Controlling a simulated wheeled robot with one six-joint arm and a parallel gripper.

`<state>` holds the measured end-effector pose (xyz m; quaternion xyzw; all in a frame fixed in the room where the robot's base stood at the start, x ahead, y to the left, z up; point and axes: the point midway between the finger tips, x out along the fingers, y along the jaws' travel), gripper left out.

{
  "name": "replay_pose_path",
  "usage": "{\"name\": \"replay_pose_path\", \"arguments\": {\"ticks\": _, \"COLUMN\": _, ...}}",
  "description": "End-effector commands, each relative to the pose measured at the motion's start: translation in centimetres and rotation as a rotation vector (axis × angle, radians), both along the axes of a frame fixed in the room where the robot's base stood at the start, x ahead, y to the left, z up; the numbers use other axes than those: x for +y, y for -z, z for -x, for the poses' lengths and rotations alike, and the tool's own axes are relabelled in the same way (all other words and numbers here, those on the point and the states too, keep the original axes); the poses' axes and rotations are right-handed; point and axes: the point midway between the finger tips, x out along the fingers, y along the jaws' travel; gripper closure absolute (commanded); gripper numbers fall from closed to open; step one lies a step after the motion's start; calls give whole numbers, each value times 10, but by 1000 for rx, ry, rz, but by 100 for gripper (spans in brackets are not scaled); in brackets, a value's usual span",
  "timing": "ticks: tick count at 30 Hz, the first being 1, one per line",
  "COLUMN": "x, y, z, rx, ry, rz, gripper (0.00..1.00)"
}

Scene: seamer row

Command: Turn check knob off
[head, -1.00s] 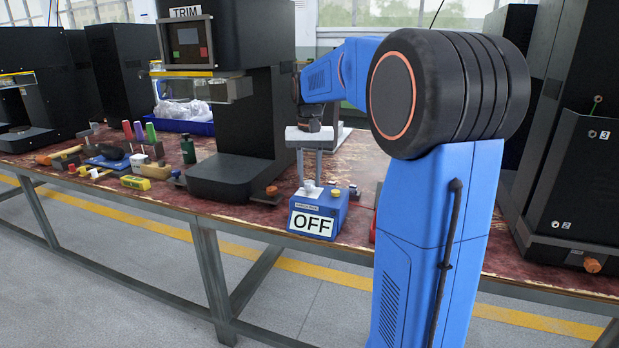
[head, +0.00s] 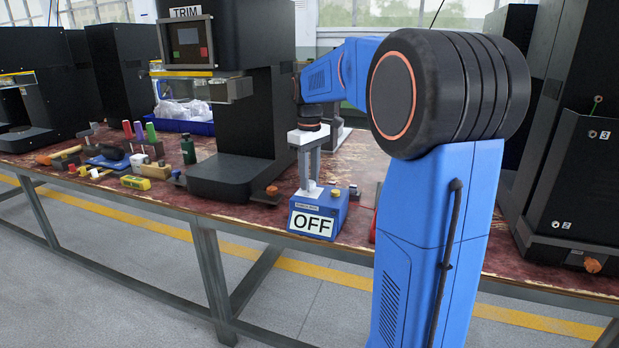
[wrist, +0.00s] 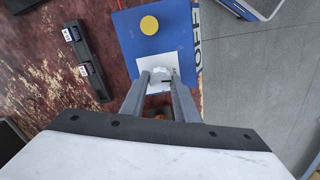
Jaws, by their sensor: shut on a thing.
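A blue box (head: 339,211) with a white OFF label (head: 312,225) on its front stands at the bench's front edge. In the wrist view the box (wrist: 125,28) shows from above, with a white plate and a small pale round knob (wrist: 160,73) that has a dark mark. My gripper (head: 311,180) points straight down over the plate. In the wrist view its two fingers (wrist: 161,86) close in on both sides of the knob and hold it. The fingers partly hide the knob's sides.
A yellow button (wrist: 149,24) sits on the box beside the white plate. A black machine marked TRIM (head: 240,135) stands to the left, with an orange-brown knob (head: 271,191) at its base. Hand tools (head: 118,160) lie farther left. A black strip (wrist: 84,62) lies near the box.

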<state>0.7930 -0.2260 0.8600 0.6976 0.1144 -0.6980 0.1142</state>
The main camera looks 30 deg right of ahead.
Motion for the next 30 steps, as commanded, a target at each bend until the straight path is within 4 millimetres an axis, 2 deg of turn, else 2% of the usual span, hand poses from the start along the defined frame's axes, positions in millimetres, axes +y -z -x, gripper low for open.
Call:
{"name": "replay_pose_path", "arguments": {"ticks": 9, "x": 0, "y": -1, "z": 0, "rx": -2, "ry": -128, "rz": 0, "gripper": 94}}
{"name": "replay_pose_path", "arguments": {"ticks": 26, "x": 0, "y": -1, "z": 0, "rx": -2, "ry": -157, "rz": 1, "gripper": 94}}
{"name": "replay_pose_path", "arguments": {"ticks": 27, "x": 0, "y": -1, "z": 0, "rx": -2, "ry": -157, "rz": 1, "gripper": 67}}
{"name": "replay_pose_path", "arguments": {"ticks": 29, "x": 0, "y": -1, "z": 0, "rx": -2, "ry": -157, "rz": 1, "gripper": 54}}
{"name": "replay_pose_path", "arguments": {"ticks": 30, "x": 0, "y": -1, "z": 0, "rx": -1, "ry": -157, "rz": 1, "gripper": 54}}
